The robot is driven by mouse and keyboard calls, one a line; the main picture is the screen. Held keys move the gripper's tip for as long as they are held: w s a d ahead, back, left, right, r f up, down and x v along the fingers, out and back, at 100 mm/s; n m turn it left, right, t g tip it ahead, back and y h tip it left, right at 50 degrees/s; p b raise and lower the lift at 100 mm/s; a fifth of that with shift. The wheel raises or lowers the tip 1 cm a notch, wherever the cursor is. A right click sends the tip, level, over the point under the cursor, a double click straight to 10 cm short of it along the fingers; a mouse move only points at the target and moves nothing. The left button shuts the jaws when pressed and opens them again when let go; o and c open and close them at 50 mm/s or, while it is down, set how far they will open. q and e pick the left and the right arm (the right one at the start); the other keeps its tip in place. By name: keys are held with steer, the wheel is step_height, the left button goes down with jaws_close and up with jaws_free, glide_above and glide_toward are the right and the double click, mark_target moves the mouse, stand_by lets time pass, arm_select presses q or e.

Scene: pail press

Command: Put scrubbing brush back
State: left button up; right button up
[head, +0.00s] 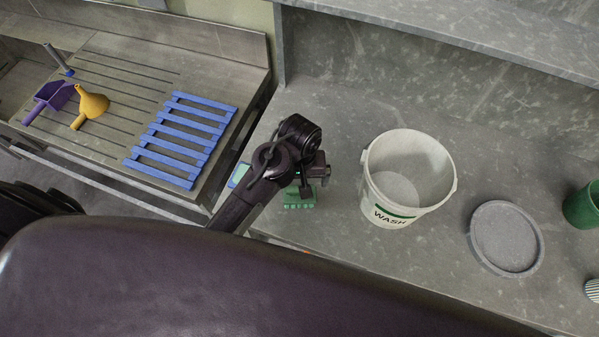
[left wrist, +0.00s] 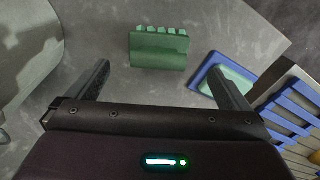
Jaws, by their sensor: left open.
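The scrubbing brush is a green block with a row of pale green tufts. In the head view the brush (head: 299,198) lies on the grey counter, partly hidden by my left gripper (head: 310,188). In the left wrist view the brush (left wrist: 158,50) shows whole, beyond and between the two spread fingers of my left gripper (left wrist: 158,78). The fingers are open and nothing is between them. A blue tray with a pale green inside (left wrist: 210,72) lies to the right of the brush there; in the head view the tray (head: 238,174) is mostly behind my arm. My right gripper is not in view.
A white pail marked WASH (head: 385,205) stands right of my gripper, with a round grey lid (head: 505,238) beyond it. A blue slatted rack (head: 183,140), yellow funnel (head: 92,104) and purple scoop (head: 52,98) lie on the drainboard. A green container (head: 583,206) stands far right.

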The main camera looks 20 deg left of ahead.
arm_select(q)
step_height(320, 180, up, 4)
steer(key=shift+w+r+b, duration=0.1)
steer(key=shift+b, duration=0.35)
steer(key=shift+r, duration=0.55)
